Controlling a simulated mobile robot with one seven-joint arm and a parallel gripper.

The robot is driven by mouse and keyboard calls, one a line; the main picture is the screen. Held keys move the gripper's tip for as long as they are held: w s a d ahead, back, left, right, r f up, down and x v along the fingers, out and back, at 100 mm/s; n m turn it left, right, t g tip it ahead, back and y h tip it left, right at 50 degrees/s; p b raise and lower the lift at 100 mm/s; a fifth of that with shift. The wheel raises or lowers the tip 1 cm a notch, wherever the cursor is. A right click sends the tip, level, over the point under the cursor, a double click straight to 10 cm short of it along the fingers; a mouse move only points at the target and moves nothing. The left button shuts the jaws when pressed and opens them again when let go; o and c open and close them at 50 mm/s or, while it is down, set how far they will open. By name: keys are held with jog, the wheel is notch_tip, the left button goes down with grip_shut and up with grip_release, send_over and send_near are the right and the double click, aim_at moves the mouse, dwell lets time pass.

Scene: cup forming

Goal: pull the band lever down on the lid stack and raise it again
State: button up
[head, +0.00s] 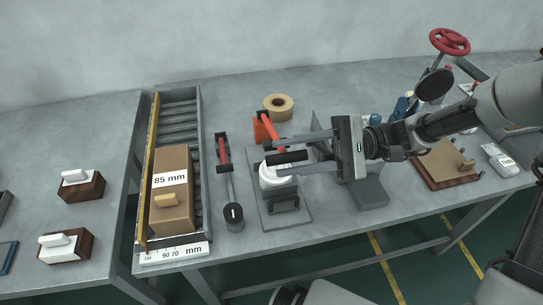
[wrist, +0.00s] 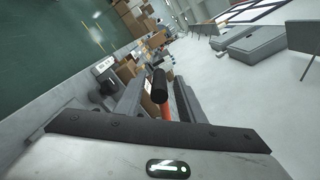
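The band lever has an orange arm (head: 266,127) and a black cylindrical grip (head: 288,157). It stands over the white lid stack (head: 275,176) on a grey base plate (head: 297,214). My gripper (head: 272,157) reaches in from the right with its fingers spread, one beyond the black grip and one on its near side. In the wrist view the black grip (wrist: 160,86) lies between the two open fingers, with visible gaps, and part of the orange arm (wrist: 166,113) shows below it. The gripper partly hides the lever and stack.
A cardboard box (head: 173,190) sits on the roller track (head: 180,115). A tape roll (head: 278,106) lies behind the lever. A wooden board (head: 447,165) and red handwheel (head: 450,41) are at right.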

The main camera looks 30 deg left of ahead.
jog(key=v, duration=1.2)
jog(key=shift+w+d+p, duration=0.25)
jog(key=shift+d+p, duration=0.05)
jog(key=shift+p, duration=0.05)
